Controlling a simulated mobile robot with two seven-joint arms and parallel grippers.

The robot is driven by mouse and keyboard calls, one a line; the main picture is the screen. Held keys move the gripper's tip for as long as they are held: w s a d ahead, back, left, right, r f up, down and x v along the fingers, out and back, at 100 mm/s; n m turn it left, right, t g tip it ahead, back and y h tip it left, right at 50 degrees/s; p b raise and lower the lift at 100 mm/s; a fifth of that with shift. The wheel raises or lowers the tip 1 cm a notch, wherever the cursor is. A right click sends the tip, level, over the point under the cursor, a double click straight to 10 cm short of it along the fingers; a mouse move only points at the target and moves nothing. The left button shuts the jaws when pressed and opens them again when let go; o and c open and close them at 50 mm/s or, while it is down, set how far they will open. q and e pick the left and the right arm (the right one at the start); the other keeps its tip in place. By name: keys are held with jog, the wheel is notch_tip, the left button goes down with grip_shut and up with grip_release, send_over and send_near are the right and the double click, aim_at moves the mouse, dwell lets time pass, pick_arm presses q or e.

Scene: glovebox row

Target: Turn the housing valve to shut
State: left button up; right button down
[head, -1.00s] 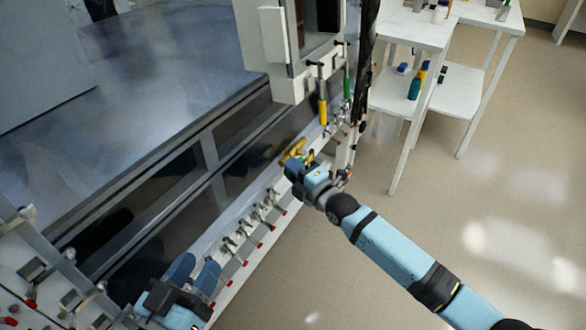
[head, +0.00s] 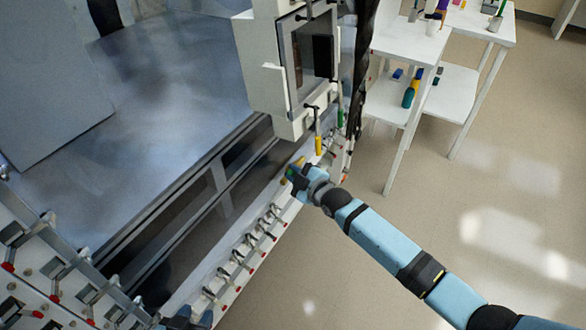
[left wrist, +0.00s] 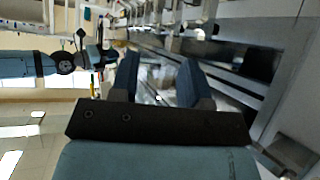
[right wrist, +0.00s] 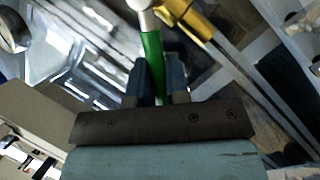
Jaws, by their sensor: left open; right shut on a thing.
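My right gripper (head: 293,177) is at the front rail beside the housing. In the right wrist view its fingers (right wrist: 162,85) are shut on a green valve handle (right wrist: 151,55), whose pale metal stem rises at the top of that view. A yellow handle (right wrist: 192,20) lies close by at the upper right; it also shows just beyond the gripper in the head view (head: 299,163). Which handle is the housing valve is not labelled. My left gripper (head: 190,319) is at the bottom edge of the head view. In the left wrist view its fingers (left wrist: 158,80) are apart and empty.
A white housing (head: 262,75) hangs above, with another yellow handle (head: 318,144) and green handle (head: 340,118) below it. Several red-tipped levers (head: 255,243) line the rail. White tables (head: 410,45) stand at right. The floor (head: 400,240) is clear.

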jog(key=shift+w+d+r+m+p, duration=0.25)
jog(key=shift+w+r+m+p, duration=0.15)
jog(key=shift+r+m+p, duration=0.3)
jog(key=m, duration=0.1)
jog(key=w+m+g, duration=0.1)
jog(key=shift+w+d+r+m+g, duration=0.1)
jog(key=shift+d+r+m+g, duration=0.05)
jog(key=shift+d+m+g, duration=0.2)
jog(key=shift+w+d+r+m+g+b, duration=0.1)
jog(key=shift+w+d+m+g+b, duration=0.15)
jog(key=shift+m, duration=0.35)
jog(key=shift+w+d+m+g+b, duration=0.1)
jog(key=shift+w+d+m+g, duration=0.1)
jog(key=shift+w+m, duration=0.25)
jog(key=shift+w+d+m, duration=0.2)
jog(key=shift+m, duration=0.4)
pick_arm(q)
jog(key=shift+w+d+r+b, duration=0.25)
jog(key=shift+w+b, duration=0.05)
jog(key=shift+w, duration=0.1)
pick_arm(e)
jog(key=shift+w, duration=0.1)
pick_arm(q)
jog(key=shift+r, duration=0.15)
pick_arm(e)
jog(key=shift+d+r+g, duration=0.1)
jog(key=shift+g, duration=0.3)
